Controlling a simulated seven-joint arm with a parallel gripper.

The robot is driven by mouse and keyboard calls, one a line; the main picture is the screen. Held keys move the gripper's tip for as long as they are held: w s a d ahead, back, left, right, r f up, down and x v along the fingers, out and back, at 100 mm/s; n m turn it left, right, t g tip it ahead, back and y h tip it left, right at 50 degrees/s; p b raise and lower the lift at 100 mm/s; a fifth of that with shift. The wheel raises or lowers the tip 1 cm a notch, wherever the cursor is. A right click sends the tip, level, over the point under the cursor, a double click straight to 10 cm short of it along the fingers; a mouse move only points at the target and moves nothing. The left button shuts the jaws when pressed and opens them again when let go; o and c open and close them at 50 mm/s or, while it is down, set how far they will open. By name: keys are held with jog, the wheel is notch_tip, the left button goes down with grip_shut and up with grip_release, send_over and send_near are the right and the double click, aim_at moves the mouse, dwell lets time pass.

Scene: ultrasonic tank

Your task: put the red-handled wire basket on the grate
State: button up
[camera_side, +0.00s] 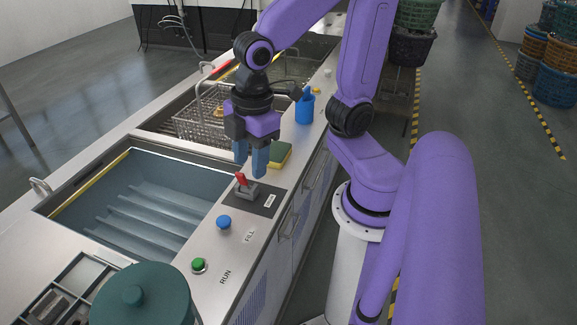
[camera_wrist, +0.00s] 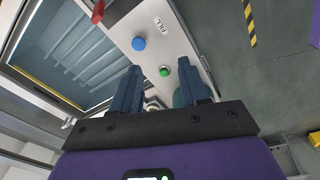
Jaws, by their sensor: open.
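A wire basket (camera_side: 190,132) stands at the far tank, left of and behind my gripper in the side view. Its mesh and an upright wire handle look silver-grey. My gripper (camera_side: 251,161) points down, open and empty, above the counter near a red-tipped lever (camera_side: 242,179). The wrist view shows my two blue fingers (camera_wrist: 158,88) apart, with nothing held. I cannot clearly identify the grate in either view.
The near tank (camera_side: 140,205) holds liquid over a ridged bottom. A teal lidded container (camera_side: 145,300) stands in front, beside a compartmented tray (camera_side: 70,283).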

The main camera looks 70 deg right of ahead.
jog(key=s+d+f, duration=0.1)
jog(key=s, duration=0.6)
jog(key=shift+d+f+m+g, duration=0.25)
jog(key=shift+f+m+g, duration=0.05)
jog(key=shift+m+g, duration=0.1)
dwell(0.6)
